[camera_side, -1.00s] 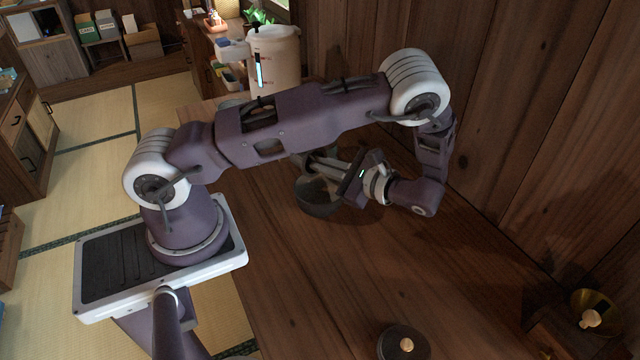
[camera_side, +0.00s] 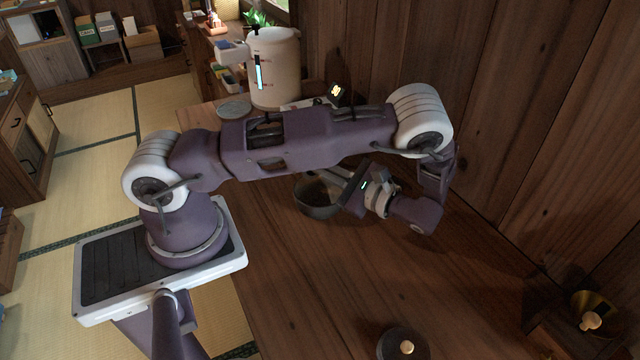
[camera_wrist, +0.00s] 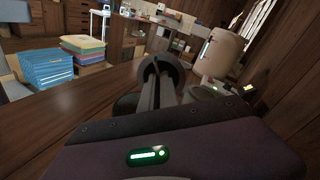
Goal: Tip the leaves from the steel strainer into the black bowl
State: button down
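The black bowl (camera_side: 318,212) stands on the wooden table, partly hidden behind my gripper and under my arm. A dark rounded edge at the left of the fingers in the wrist view appears to be the bowl (camera_wrist: 124,106). My gripper (camera_side: 336,174) is above the bowl's right side, its fingers pointing left over it. In the wrist view the fingers (camera_wrist: 155,85) are close together, with the round, dark grey steel strainer (camera_wrist: 173,66) at their far end. The strainer appears held and tilted. Its leaves cannot be seen, nor can the bowl's contents be made out.
A large cream water dispenser (camera_side: 275,70) stands at the table's far end, with a pale round dish (camera_side: 234,108) beside it. A dark lidded pot (camera_side: 403,345) is at the near edge. The wooden wall runs along the right. The table's near middle is clear.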

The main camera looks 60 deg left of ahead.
jog(key=shift+d+f+g+y+b, duration=0.2)
jog(key=shift+g+y+b, duration=0.1)
jog(key=shift+y+b, duration=0.5)
